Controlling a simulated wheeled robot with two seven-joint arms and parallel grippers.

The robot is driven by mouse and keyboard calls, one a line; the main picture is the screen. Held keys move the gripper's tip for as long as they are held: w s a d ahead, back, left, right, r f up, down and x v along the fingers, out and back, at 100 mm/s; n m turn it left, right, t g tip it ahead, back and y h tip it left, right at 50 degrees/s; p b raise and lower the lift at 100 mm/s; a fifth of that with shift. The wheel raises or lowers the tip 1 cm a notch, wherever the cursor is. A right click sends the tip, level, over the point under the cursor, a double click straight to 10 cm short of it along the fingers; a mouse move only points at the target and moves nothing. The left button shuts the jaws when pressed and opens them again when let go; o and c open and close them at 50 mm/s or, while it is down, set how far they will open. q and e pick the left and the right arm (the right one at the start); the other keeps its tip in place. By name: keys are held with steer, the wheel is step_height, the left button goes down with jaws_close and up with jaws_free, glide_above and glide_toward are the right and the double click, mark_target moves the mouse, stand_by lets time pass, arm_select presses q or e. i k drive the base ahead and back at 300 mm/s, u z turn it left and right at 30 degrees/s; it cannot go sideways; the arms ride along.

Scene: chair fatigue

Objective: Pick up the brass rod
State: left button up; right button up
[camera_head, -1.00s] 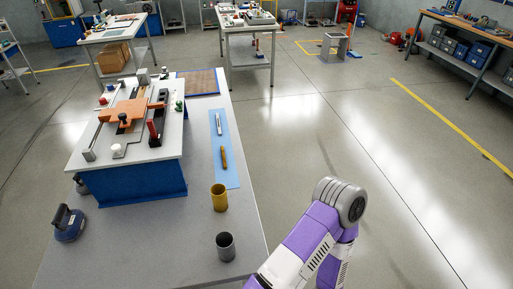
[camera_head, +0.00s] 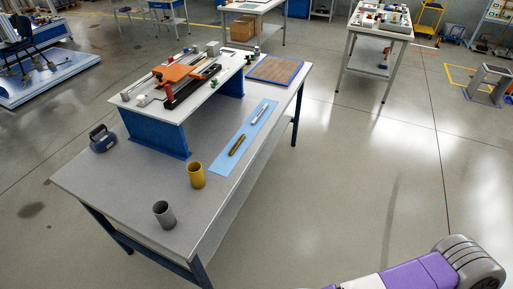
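The brass rod (camera_head: 237,145) lies on a light blue mat (camera_head: 223,164) near the right edge of the grey table. A silver rod (camera_head: 259,115) lies on the same mat, farther back. A purple and white link of my arm with a grey joint shows at the bottom right, beyond the table's edge and well apart from the rod. Neither of my grippers is in the view.
A yellow cup (camera_head: 196,176) and a grey cup (camera_head: 164,214) stand on the table (camera_head: 110,185) in front of the mat. A brown board (camera_head: 274,69) lies behind.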

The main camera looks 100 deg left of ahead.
mark_target(242, 138)
steer(key=u, duration=1.85)
steer(key=i, duration=2.85)
steer(key=u, duration=3.7)
steer(key=i, duration=1)
steer(key=z, duration=3.75)
